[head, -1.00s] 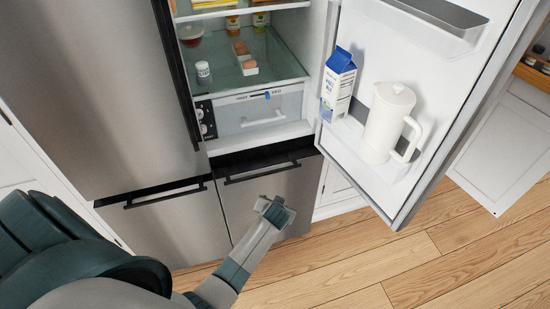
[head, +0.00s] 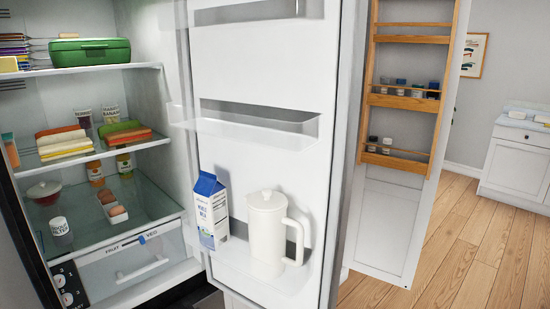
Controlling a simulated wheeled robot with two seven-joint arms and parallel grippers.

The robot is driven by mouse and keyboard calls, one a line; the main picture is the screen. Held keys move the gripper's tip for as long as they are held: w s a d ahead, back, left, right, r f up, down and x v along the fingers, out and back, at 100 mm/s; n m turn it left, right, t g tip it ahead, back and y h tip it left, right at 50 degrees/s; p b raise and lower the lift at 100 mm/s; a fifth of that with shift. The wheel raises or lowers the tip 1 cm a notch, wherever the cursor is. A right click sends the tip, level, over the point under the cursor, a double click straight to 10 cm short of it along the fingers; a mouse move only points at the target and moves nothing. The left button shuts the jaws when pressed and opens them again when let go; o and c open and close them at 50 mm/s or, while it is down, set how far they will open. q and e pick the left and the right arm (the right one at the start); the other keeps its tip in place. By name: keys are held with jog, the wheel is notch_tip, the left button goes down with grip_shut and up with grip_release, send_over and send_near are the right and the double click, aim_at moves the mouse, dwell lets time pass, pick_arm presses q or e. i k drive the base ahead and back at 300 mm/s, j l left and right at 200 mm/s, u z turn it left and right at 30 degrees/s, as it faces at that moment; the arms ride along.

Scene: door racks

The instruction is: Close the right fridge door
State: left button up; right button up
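The right fridge door (head: 265,150) stands open in the middle of the head view, its white inner side facing me. Its lower shelf holds a blue and white milk carton (head: 209,212) and a white pitcher (head: 266,236). A clear bin shelf (head: 250,126) above them looks empty. The open fridge compartment (head: 150,192) is to the left of the door. Neither of my grippers is in view.
A green box (head: 90,52), food packs and jars sit on the fridge shelves. Behind the door, a white panel with a wooden spice rack (head: 402,95) stands open. Wooden floor (head: 455,250) is clear at right, before a white cabinet (head: 518,165).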

aim_at(273, 88)
jog(key=u, duration=0.55)
jog(key=i+l+u, duration=0.15)
jog(key=u, duration=0.35)
jog(key=i+l+u, duration=0.1)
jog(key=l+u, duration=0.55)
jog(key=u, duration=0.3)
jog(key=l+u, duration=0.2)
jog(key=l, duration=0.5)
jog(key=l+u, duration=0.2)
jog(key=l, duration=0.55)
jog(key=k+l+u, duration=0.2)
jog(key=l, duration=1.3)
